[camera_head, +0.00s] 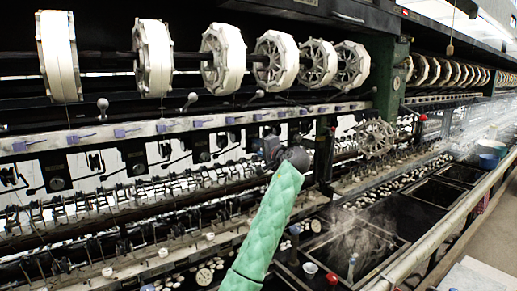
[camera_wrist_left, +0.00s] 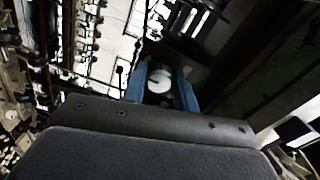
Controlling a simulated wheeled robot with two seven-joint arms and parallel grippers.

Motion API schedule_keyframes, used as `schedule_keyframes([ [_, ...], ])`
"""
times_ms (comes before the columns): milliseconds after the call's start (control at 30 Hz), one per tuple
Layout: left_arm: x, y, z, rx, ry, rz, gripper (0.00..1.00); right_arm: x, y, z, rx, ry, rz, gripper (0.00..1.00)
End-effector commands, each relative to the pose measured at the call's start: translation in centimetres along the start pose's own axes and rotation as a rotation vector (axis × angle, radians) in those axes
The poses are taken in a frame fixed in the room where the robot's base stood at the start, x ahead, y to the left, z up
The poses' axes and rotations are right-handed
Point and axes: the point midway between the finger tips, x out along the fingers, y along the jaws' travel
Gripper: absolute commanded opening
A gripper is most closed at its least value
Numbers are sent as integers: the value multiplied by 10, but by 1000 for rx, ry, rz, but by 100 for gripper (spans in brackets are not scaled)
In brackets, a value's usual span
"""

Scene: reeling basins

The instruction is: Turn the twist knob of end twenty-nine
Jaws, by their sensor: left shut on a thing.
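My left arm in a green sleeve reaches up to the reeling frame in the head view. My left gripper (camera_head: 270,149) is at the frame, just below the long pale rail, and its fingertips are small and dark there. In the left wrist view, the two blue fingers of the gripper (camera_wrist_left: 163,84) are shut on a round, pale knob (camera_wrist_left: 160,82) with a dark mark across its face. In the head view the gripper hides this knob. No number for end twenty-nine is readable. My right gripper is not in view.
White reels (camera_head: 224,58) hang in a row above. The pale rail (camera_head: 160,126) carries small blue-violet pieces. A green post (camera_head: 391,82) stands right of the gripper. Steaming basins (camera_head: 358,240) lie below right, with a spoked wheel (camera_head: 374,138) above them.

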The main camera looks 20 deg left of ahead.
Motion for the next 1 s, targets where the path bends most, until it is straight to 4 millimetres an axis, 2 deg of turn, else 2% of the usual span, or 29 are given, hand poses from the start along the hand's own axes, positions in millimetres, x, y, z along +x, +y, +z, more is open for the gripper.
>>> schedule_keyframes([
  [67, 1, -3, 0, -2, 1, -3, 6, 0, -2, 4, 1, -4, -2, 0],
  [100, 1, -3, 0, -2, 1, -3, 37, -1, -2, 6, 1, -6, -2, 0],
  [167, 1, -2, 0, -2, 1, -2, 49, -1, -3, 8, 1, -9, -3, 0],
  [200, 1, -2, 0, -2, 1, -2, 51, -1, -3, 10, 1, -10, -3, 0],
  [467, 0, -1, 0, -1, 1, -1, 51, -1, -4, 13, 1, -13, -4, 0],
  [633, -8, 0, -1, -1, 1, -1, 51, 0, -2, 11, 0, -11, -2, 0],
  [767, -22, 0, 0, -2, 1, 0, 51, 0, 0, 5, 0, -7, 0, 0],
  [1000, -58, 0, -1, -2, 2, 0, 51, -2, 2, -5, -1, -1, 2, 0],
])
